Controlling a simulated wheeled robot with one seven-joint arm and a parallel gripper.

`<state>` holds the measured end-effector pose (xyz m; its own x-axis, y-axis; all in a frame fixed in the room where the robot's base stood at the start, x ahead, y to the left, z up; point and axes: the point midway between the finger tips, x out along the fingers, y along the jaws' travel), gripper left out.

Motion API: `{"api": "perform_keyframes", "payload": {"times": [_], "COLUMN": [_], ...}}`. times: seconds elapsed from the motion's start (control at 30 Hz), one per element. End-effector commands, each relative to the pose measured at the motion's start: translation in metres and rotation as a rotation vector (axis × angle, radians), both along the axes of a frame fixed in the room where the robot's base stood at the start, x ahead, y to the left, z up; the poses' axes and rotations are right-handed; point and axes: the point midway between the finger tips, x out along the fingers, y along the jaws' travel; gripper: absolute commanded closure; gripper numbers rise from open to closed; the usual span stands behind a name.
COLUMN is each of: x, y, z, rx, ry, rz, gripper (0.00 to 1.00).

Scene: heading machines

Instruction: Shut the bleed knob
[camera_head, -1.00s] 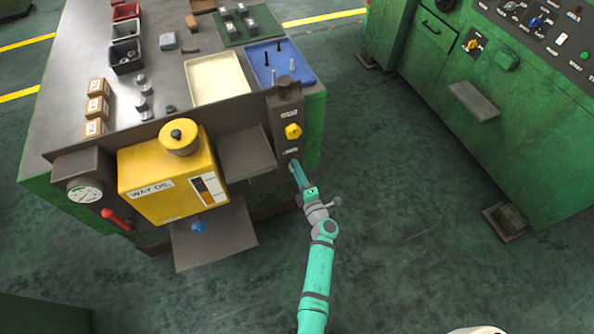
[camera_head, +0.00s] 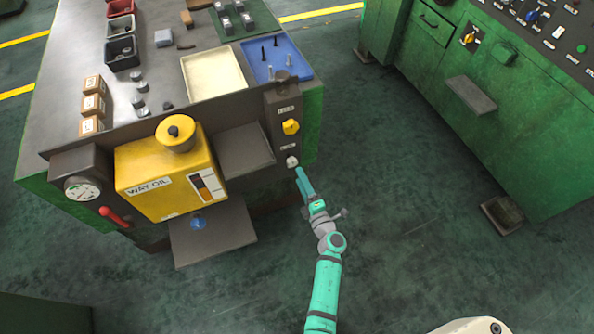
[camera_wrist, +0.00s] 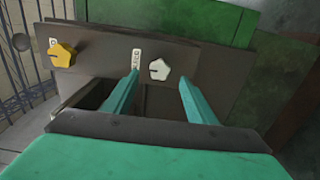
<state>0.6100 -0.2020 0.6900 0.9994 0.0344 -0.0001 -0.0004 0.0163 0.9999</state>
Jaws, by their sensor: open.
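A dark panel (camera_head: 283,125) on the bench's right front corner carries a yellow knob (camera_head: 290,127) and, below it, a small white knob (camera_head: 292,161). Their labels are too small to read, so I cannot tell which is the bleed knob. In the wrist view the yellow knob (camera_wrist: 62,55) is at left and the white knob (camera_wrist: 160,69) is near the middle. My gripper (camera_head: 299,174) is just below the white knob in the head view. In the wrist view my gripper (camera_wrist: 158,84) is open, its two fingers either side of the white knob in the picture; I see no contact.
A yellow way-oil tank (camera_head: 165,175) with a blue knob (camera_head: 199,223) hangs on the bench front, above a grey shelf (camera_head: 215,250). A red lever (camera_head: 115,215) and gauge (camera_head: 82,188) are further left. Floor right of my arm is clear, up to a green machine (camera_head: 480,130).

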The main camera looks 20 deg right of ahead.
Motion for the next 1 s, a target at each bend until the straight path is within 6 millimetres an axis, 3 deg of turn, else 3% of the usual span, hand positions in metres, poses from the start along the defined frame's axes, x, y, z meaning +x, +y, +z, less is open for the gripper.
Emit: {"api": "perform_keyframes", "payload": {"times": [0.1, 0.3, 1.0], "x": [-0.021, -0.038, -0.044], "y": [-0.001, -0.001, 0.001], "z": [-0.001, 0.000, 0.000], "rx": [0.000, 0.000, 0.007], "ry": [0.002, 0.000, -0.001], "rz": [0.000, 0.001, 0.001], "gripper": [0.48, 0.48, 0.48]}}
